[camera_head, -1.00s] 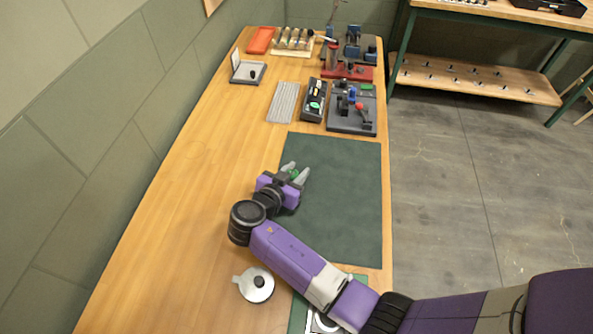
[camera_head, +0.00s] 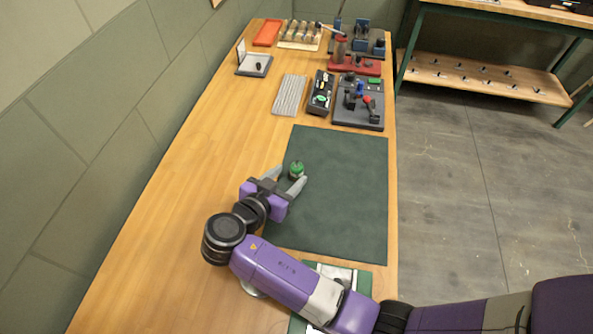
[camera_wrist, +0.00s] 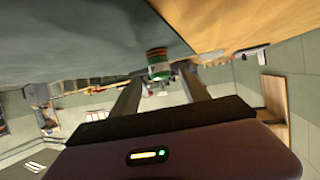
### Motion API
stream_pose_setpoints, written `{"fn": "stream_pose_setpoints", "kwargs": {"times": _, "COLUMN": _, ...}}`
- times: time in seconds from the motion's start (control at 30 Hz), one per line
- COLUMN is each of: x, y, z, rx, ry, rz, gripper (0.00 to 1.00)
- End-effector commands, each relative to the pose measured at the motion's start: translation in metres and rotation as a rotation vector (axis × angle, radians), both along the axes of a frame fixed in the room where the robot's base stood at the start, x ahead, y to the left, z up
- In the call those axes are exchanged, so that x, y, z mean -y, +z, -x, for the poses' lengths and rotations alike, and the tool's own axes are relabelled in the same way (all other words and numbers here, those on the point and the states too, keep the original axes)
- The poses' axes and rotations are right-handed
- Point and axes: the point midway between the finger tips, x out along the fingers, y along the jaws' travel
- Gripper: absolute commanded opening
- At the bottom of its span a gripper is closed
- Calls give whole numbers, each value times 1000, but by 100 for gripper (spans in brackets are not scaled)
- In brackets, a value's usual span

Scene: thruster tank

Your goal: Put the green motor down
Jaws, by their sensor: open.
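The green motor (camera_head: 296,170) stands upright on the dark green mat (camera_head: 345,205), near the mat's left edge. My gripper (camera_head: 289,178) is open, with its two grey fingers apart and the motor just beyond or at their tips. In the wrist view the green motor (camera_wrist: 158,63) shows past the fingers, with a gap visible between them and it. The motor's base rests on the mat, and nothing holds it.
Beyond the mat are a grey ribbed pad (camera_head: 290,95), a dark tray with small parts (camera_head: 321,94) and a dark fixture board (camera_head: 358,105). A red stand (camera_head: 354,66) is farther back. Most of the mat is clear. A wall runs along the left.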

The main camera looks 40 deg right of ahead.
Motion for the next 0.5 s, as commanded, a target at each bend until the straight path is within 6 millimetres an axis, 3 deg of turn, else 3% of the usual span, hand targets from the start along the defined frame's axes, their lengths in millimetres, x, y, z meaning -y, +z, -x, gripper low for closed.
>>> {"fn": "stream_pose_setpoints", "kwargs": {"times": 0.2, "x": -27, "y": 11, "z": 7, "rx": 2, "ry": 1, "rz": 0, "gripper": 54}}
{"fn": "stream_pose_setpoints", "kwargs": {"times": 0.5, "x": -35, "y": 16, "z": 10, "rx": 0, "ry": 0, "rz": -1, "gripper": 54}}
